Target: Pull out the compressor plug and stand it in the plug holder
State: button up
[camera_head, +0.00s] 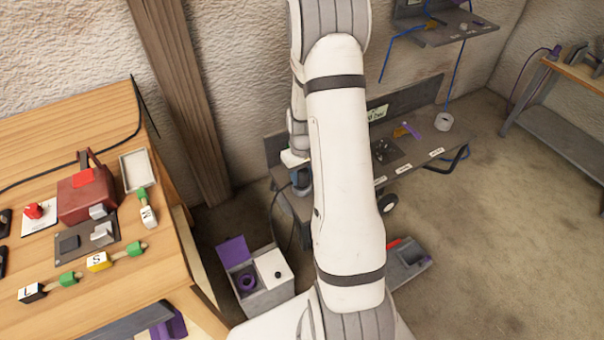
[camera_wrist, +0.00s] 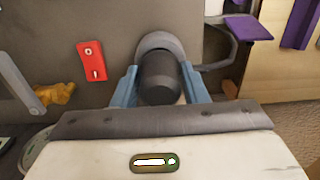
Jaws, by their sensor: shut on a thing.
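In the wrist view my gripper (camera_wrist: 158,88) has its two blue fingers closed on the sides of a dark, round-ended plug (camera_wrist: 158,72). A round grey collar (camera_wrist: 160,43) on a grey panel shows just behind the plug. I cannot tell how far the plug sits in it. In the head view my gripper (camera_head: 301,182) is at the left end of the grey bench, partly hidden by my arm. A dark cable hangs below it. I cannot pick out the plug holder with certainty.
A red switch plate (camera_wrist: 91,62) is on the panel, left of the plug. A grey box (camera_head: 262,290) with a purple flap stands on the floor. A wooden table (camera_head: 120,265) with blocks and tools fills the left.

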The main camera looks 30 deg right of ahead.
jog(key=shift+f+b, duration=0.5)
jog(key=shift+f, duration=0.05)
dwell(0.7)
jog(key=o, duration=1.9)
jog(key=shift+c, duration=0.2)
jog(key=shift+r, duration=0.15)
jog(key=shift+r+p, duration=2.35)
jog(key=shift+r, duration=1.3)
